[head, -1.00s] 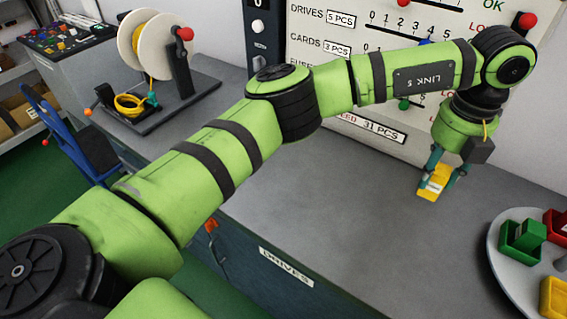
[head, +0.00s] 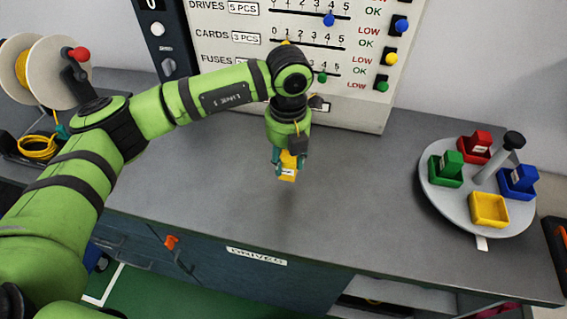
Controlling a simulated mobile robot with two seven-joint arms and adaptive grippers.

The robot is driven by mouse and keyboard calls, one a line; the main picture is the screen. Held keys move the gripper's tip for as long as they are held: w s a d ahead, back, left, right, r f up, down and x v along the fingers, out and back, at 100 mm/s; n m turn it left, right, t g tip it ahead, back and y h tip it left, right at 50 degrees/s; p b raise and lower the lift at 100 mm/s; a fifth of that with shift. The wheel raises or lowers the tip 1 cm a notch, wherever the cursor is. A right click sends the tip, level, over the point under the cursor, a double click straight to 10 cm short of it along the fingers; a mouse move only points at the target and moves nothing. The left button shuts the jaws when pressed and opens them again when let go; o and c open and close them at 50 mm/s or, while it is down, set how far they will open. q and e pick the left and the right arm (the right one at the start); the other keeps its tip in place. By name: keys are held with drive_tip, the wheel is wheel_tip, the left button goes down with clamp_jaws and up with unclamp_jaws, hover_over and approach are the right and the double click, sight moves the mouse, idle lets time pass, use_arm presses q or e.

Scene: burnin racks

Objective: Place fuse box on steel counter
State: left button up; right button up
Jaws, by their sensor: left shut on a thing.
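My left gripper (head: 289,160) points down and is shut on a small yellow box with a white label (head: 288,173). I take this as the fuse box; its label is too small to read. The gripper holds it over the middle of the steel counter (head: 360,210), a wide grey top in front of the control panel. A faint shadow lies below the box; I cannot tell how large the gap to the counter is. My right gripper is not in view.
A round grey tray (head: 437,198) on the right holds green, red and blue bins with boxes, and an empty yellow bin (head: 489,210). The control panel (head: 355,100) stands behind. A spool (head: 45,70) is at the left. The counter between gripper and tray is clear.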

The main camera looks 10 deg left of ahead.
sight(285, 171)
use_arm(q)
drive_tip(key=shift+s+a+f, duration=0.1)
drive_tip(key=shift+s+a, duration=0.05)
drive_tip(key=shift+a, duration=0.1)
wheel_tip(285, 171, down, 4)
drive_tip(key=shift+r+p, duration=0.1)
drive_tip(key=shift+p, duration=0.9)
drive_tip(key=shift+f, duration=0.3)
drive_tip(key=o, duration=0.9)
drive_tip(key=shift+f+b, duration=0.1)
drive_tip(key=shift+b, duration=0.2)
drive_tip(key=shift+c, duration=0.2)
drive_tip(key=o, duration=0.4)
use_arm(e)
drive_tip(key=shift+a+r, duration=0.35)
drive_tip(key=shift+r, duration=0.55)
use_arm(q)
drive_tip(key=shift+r, duration=0.2)
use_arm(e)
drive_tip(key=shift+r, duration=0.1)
